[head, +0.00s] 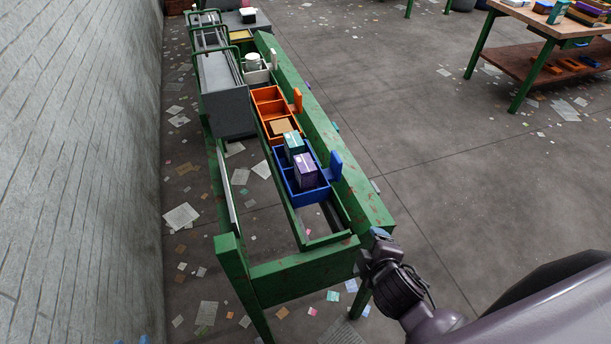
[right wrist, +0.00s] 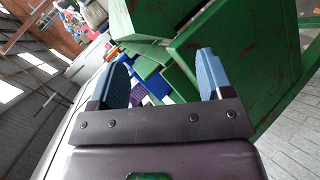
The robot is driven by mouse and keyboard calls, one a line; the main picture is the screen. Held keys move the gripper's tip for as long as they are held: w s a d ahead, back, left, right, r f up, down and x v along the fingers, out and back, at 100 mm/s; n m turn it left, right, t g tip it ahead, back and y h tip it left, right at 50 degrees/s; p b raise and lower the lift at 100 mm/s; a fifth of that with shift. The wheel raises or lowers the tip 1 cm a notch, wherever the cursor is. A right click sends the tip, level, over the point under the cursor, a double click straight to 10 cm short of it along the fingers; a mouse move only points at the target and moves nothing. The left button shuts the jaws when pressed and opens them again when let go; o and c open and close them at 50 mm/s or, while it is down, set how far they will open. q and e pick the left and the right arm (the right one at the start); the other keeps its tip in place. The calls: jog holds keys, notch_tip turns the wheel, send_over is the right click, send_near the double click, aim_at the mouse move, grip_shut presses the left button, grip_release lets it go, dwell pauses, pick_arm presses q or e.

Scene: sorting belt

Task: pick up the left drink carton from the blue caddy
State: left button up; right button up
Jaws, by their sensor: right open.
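The blue caddy (head: 324,189) sits on the near part of the green belt frame, with its upright blue tab on the right side. Two drink cartons stand in it: a teal and white one (head: 293,143), farther and slightly left, and a purple and white one (head: 305,172), nearer. My right gripper (head: 380,233) is at the near right corner of the frame, apart from the caddy and lower right of it. In the right wrist view its blue-tipped fingers (right wrist: 163,75) are spread and empty; the purple carton (right wrist: 139,97) shows small between them. My left gripper is out of view.
An orange caddy (head: 268,95) with a brown box (head: 281,126) stands just beyond the blue caddy. A white caddy (head: 257,76) is farther back. Green rails (head: 345,200) edge the belt. A grey wall (head: 80,170) is at left; floor at right is open, with scattered papers.

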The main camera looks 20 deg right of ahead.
aim_at(309, 172)
jog(key=w+a+r+n+t, duration=0.1)
jog(key=w+r+n, duration=0.1)
jog(key=n, duration=0.2)
jog(key=w+a+r+n+t+h+p, duration=0.1)
jog(key=w+r+n, duration=0.1)
jog(key=n, duration=0.2)
jog(key=w+a+r+n+t+p, duration=0.1)
jog(key=w+r+n, duration=0.1)
jog(key=r+n, duration=0.1)
jog(key=shift+w+n+t+h, duration=0.25)
jog(key=shift+n+t+h, duration=0.05)
jog(key=shift+n+t, duration=0.1)
jog(key=w+a+n+t+y, duration=0.1)
jog(key=w+a+n, duration=0.1)
jog(key=n, duration=0.2)
jog(key=w+a+n+t+y, duration=0.1)
jog(key=w+a+n+y, duration=0.1)
jog(key=w+n, duration=0.1)
jog(key=w+a+n+t+y+p, duration=0.1)
jog(key=w+n, duration=0.2)
jog(key=n, duration=0.3)
jog(key=shift+w+a+r+y, duration=0.1)
jog(key=shift+a+r+y, duration=0.2)
jog(key=shift+a+r, duration=0.1)
jog(key=w, duration=0.5)
jog(key=shift+d, duration=0.1)
jog(key=shift+w, duration=0.5)
jog(key=shift+c, duration=0.3)
